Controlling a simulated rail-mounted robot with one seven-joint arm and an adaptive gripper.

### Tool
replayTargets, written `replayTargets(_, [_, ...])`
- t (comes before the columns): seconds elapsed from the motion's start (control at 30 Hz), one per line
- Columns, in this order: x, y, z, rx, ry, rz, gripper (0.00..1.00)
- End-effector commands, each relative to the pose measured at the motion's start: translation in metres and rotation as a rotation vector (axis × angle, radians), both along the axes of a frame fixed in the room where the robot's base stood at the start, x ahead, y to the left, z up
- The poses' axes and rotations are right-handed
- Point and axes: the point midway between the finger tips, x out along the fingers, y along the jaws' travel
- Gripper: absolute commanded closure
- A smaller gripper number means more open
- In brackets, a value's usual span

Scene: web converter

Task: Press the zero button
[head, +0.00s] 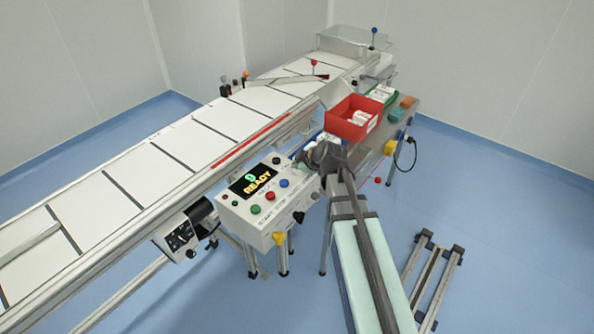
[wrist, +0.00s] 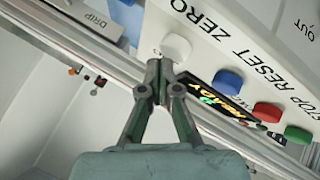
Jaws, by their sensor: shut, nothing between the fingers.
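The white control box (head: 268,222) stands beside the conveyor and carries a row of coloured buttons. In the wrist view a white button (wrist: 176,46) sits beside the word ZERO on the panel (wrist: 235,48). My gripper (wrist: 158,72) is shut and empty, its fingertips just below and left of the white button in the picture. I cannot tell whether they touch it. In the head view my gripper (head: 322,156) is over the right end of the box and covers that part. The display (head: 253,181) reads READY with a 0 above.
A blue button (wrist: 228,81), red button (wrist: 267,112) and green button (wrist: 297,134) follow along the panel. A red bin (head: 352,130) stands on the table behind my gripper. The white conveyor (head: 170,165) runs along the left.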

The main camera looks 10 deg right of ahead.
Motion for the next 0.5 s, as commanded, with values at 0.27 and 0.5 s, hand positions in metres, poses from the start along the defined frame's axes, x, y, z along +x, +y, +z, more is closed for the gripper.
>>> replayTargets(0.27, [0.0000,0.0000,-0.0034,0.000,0.000,0.000,1.00])
replayTargets(0.5, [0.0000,0.0000,-0.0059,0.000,0.000,0.000,1.00])
